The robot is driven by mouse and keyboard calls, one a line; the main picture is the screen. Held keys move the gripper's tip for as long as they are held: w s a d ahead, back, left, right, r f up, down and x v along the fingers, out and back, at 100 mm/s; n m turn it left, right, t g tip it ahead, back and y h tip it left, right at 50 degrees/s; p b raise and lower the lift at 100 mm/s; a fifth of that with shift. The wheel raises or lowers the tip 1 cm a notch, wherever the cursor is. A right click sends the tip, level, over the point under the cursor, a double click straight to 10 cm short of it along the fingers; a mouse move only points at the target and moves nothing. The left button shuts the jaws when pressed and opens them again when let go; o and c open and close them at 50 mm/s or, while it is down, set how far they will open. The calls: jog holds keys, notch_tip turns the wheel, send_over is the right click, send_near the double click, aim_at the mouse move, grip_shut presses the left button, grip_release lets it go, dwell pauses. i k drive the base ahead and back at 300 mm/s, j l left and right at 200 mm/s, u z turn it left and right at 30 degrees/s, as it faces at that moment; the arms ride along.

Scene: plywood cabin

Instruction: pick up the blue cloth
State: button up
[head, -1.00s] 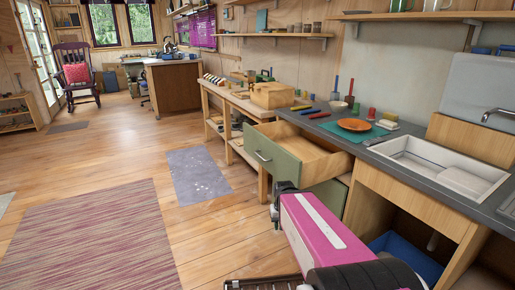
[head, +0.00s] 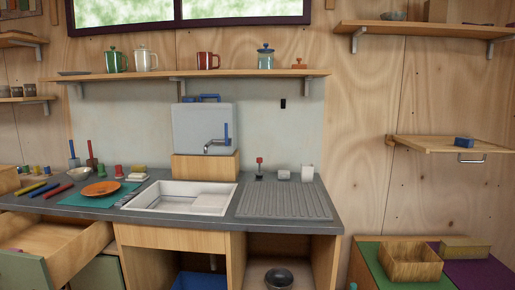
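I cannot make out anything that is surely a blue cloth. A small blue item (head: 464,142) lies on the wooden shelf with a metal handle at the right; it looks like a small block or a folded piece, and I cannot tell which. A blue bin (head: 198,281) stands under the sink, its inside mostly hidden. My gripper is not in view in the head view now.
The grey worktop (head: 255,198) holds a white sink (head: 180,196), an orange plate (head: 101,188) and small items. An open drawer (head: 50,245) juts out at the left. A dark bowl (head: 279,278) sits in the open cupboard. A wooden box (head: 410,262) stands at lower right.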

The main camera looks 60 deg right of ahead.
aim_at(466, 143)
jog(key=z, duration=4)
jog(key=i+l, duration=0.2)
jog(key=l, duration=0.15)
jog(key=i+l+u, duration=0.2)
jog(key=i+l, duration=0.2)
jog(key=l, duration=0.25)
jog(key=i+l, duration=0.15)
jog(key=l, duration=0.25)
jog(key=i+l+u, duration=0.1)
jog(key=l, duration=0.25)
jog(key=i+l, duration=0.25)
jog(key=l, duration=0.15)
jog(key=j+u, duration=0.05)
